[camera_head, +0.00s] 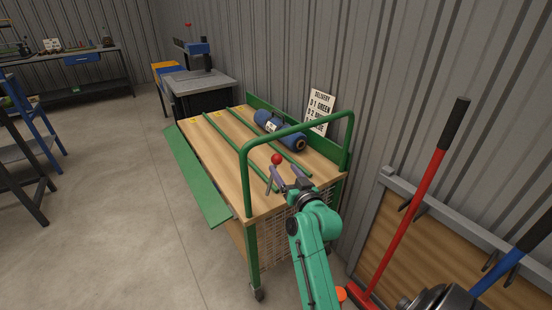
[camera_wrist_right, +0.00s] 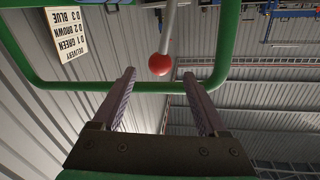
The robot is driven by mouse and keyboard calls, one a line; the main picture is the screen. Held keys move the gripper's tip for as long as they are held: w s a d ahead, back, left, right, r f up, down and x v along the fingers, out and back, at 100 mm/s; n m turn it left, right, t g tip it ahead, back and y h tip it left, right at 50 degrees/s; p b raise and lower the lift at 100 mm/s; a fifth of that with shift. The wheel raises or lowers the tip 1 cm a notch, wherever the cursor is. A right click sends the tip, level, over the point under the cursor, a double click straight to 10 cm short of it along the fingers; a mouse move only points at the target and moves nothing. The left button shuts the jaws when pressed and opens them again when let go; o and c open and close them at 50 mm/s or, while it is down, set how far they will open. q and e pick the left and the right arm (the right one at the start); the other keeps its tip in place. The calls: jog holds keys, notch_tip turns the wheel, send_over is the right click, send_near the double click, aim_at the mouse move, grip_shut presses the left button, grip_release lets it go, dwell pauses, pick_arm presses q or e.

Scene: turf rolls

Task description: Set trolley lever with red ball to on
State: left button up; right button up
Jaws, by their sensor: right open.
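The trolley (camera_head: 215,150) has a wooden deck and a green tube frame. Its lever with the red ball (camera_head: 277,159) stands near the front end of the deck, its thin grey rod leaning slightly. My right gripper (camera_head: 284,175) is open and empty, close by the lever under the green handle bar. In the right wrist view the red ball (camera_wrist_right: 160,64) lies in line with the gap between the fingertips of my right gripper (camera_wrist_right: 159,78), with no finger visibly touching it. The rod runs out of the top of that view. My left gripper is not in view.
The trolley's green handle bar (camera_head: 300,127) arches close over my right gripper. A blue roll (camera_head: 280,131) lies on the deck. A delivery sign (camera_head: 319,112) leans at the wall. A red-handled tool (camera_head: 410,200) stands at right. The floor left of the trolley is clear.

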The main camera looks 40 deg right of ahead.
aim_at(279, 163)
jog(key=x, duration=0.7)
jog(key=shift+s, duration=0.1)
grip_shut()
jog(key=shift+a, duration=0.1)
dwell(0.9)
